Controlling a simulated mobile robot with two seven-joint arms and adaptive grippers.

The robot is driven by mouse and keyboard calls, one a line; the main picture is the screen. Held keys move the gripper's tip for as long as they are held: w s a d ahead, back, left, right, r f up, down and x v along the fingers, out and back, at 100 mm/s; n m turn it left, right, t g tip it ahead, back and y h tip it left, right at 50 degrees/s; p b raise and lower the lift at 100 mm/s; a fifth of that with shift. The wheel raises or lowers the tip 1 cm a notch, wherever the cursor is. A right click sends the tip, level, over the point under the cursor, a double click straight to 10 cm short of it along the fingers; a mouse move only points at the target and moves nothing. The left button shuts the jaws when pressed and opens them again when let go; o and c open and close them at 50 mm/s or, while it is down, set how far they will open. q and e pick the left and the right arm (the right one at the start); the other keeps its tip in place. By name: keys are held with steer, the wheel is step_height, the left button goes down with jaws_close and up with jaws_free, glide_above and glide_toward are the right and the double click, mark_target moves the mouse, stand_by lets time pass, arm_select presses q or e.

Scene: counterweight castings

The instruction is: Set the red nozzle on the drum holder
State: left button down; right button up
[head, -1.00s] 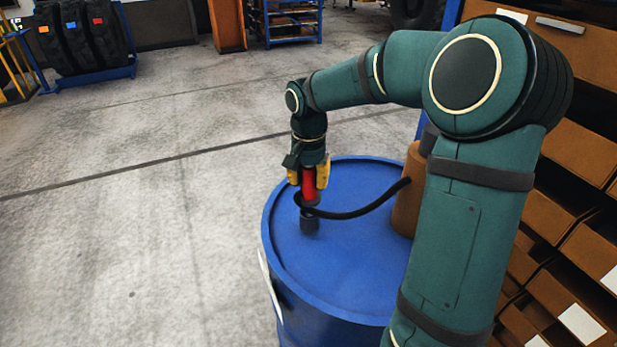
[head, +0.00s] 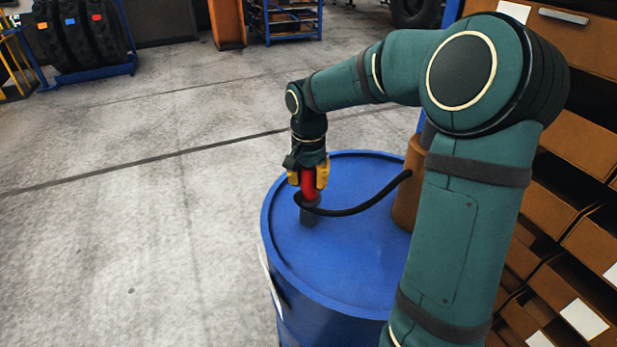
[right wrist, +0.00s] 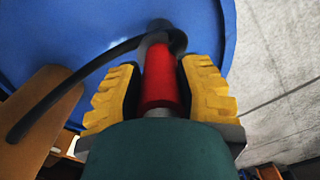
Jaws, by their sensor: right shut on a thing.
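The red nozzle (head: 309,184) is held upright between the yellow fingers of my right gripper (head: 308,178), which is shut on it. A black hose runs from the nozzle's lower end to the right. Directly below is the drum holder (head: 308,217), a short dark grey cylinder on the blue drum lid. The nozzle's lower end is at or just above the holder's top; the hose hides whether they touch. In the right wrist view the red nozzle (right wrist: 160,78) lies between the fingers, with a grey end beyond it. My left gripper is not in view.
A brown cylinder (head: 407,190) stands at the lid's right side, where the black hose (head: 365,207) ends. Shelves of brown bins (head: 568,150) stand at the right.

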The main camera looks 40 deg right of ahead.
steer(key=shift+f+b, duration=0.7)
steer(key=shift+f, duration=0.4)
steer(key=o, duration=0.9)
steer(key=shift+o, duration=0.2)
step_height(320, 180, up, 12)
steer(key=shift+r, duration=0.1)
